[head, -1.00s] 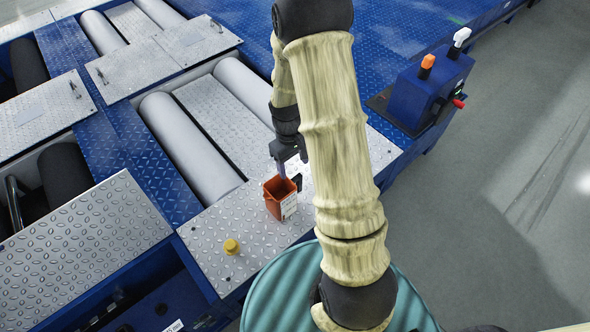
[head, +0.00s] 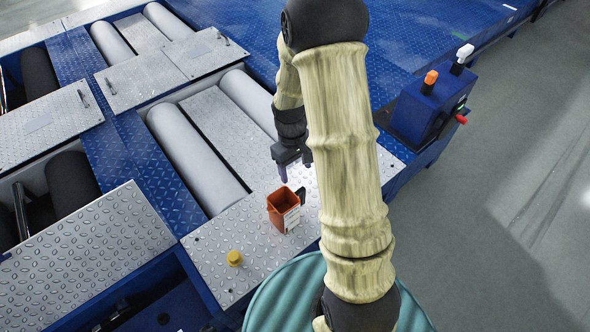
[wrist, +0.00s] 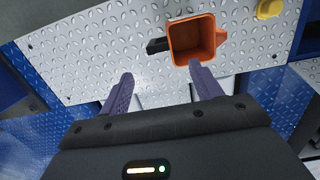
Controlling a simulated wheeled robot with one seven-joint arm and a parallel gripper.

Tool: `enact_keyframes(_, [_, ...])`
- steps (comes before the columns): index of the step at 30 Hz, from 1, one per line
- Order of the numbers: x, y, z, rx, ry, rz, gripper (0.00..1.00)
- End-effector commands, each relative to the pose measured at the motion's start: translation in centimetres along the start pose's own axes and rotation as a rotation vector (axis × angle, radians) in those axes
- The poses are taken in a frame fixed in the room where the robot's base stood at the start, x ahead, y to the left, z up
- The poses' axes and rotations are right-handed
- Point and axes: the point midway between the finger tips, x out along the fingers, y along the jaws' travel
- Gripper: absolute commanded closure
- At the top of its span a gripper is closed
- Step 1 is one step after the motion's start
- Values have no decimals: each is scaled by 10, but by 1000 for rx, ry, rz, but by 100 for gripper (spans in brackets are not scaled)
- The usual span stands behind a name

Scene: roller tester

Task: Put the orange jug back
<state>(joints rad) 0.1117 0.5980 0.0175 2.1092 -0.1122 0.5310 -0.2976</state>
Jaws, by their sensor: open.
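The orange jug (head: 284,209) stands upright and open-topped on the silver tread plate, with a pale label on its side and a black handle. In the wrist view the jug (wrist: 193,41) lies beyond the fingertips, nearer the right finger, with its handle to the left. My gripper (head: 294,172) is open, empty and above the jug on its far side in the head view. In the wrist view my gripper's two purple fingers (wrist: 164,82) are spread apart, with nothing between them. Part of the plate behind my arm is hidden.
A yellow cap (head: 234,258) sits on the plate left of the jug. A teal ribbed drum (head: 282,297) stands at the near edge. A blue control box (head: 428,105) with levers is at right. Grey rollers (head: 196,158) lie in the pit at left.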

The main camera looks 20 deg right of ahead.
Motion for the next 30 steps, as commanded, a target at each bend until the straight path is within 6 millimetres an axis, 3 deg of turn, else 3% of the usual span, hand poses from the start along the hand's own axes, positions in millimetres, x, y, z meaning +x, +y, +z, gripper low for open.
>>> enact_keyframes(5, [-36, -17, 17, 62, 74, 17, 36])
enact_keyframes(15, [-99, -63, 76, 237, 269, 23, 36])
enact_keyframes(21, [-111, -76, 98, 297, 330, 13, 36])
enact_keyframes(30, [-111, -77, 99, 303, 333, 12, 36])
